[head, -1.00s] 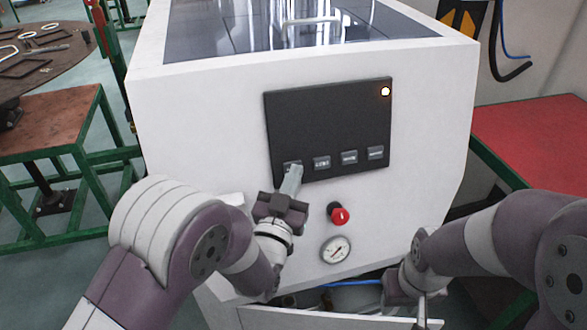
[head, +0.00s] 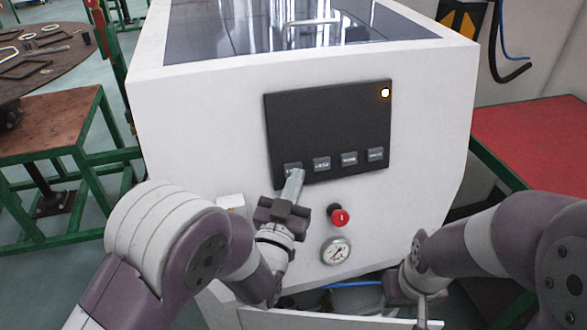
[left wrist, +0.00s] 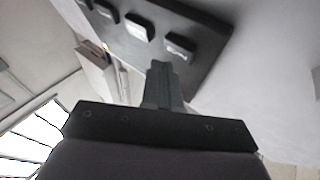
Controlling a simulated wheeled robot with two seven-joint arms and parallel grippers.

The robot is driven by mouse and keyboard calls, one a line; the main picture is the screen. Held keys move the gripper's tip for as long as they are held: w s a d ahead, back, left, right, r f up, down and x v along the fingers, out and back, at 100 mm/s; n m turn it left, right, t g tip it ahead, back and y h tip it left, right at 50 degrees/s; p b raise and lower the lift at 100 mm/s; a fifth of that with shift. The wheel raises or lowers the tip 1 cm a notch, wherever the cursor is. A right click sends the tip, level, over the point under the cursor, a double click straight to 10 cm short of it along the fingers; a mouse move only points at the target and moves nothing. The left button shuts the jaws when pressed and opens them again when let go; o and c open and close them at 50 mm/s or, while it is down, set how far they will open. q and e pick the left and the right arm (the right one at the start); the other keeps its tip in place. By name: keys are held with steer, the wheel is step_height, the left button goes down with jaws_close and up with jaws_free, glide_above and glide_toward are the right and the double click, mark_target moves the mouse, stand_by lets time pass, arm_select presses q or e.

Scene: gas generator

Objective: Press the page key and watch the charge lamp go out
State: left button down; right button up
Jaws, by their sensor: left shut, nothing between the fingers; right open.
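The black control panel (head: 327,122) is on the front of the white generator. It has a row of grey keys: the leftmost (head: 291,167), the second (head: 321,163), the third (head: 349,158) and the rightmost (head: 376,154). Their labels are too small to read. My right gripper (head: 421,312) is low, partly cut off.
A red-topped table (head: 535,145) stands at the right.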

arm_select(q)
steer(key=s, duration=0.1)
steer(key=s+d+r, duration=0.1)
steer(key=s, duration=0.1)
steer(key=s+p, duration=0.1)
steer(key=shift+s+d+r, duration=0.2)
steer(key=shift+s+d, duration=0.05)
steer(key=shift+s, duration=0.05)
stand_by(0.9)
